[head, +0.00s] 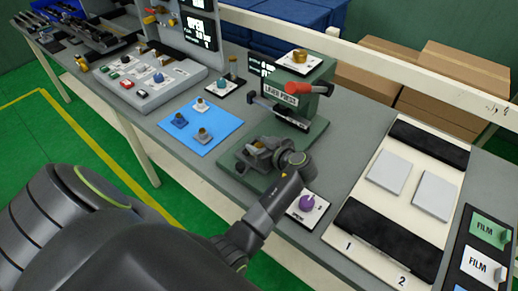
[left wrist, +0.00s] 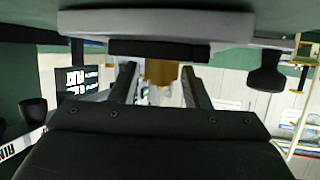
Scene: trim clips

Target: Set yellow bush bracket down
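My left gripper (head: 262,152) is low at the base of the green lever press (head: 287,128), under its head. A small grey bracket-like part shows at the fingertips, but it blends with the dark fingers. In the left wrist view the two dark fingers (left wrist: 160,82) stand apart with a brass-yellow cylinder (left wrist: 160,71) in the gap between them. Whether the fingers touch the part, and whether it rests on the press base, I cannot tell. My right gripper is out of view.
A blue mat (head: 222,128) left of the press holds a blue bracket (head: 180,121) and a grey bracket with a brass bush (head: 203,136). The press has a red handle (head: 308,88). A purple knob (head: 307,201) and a pale two-place board (head: 340,229) lie to the right.

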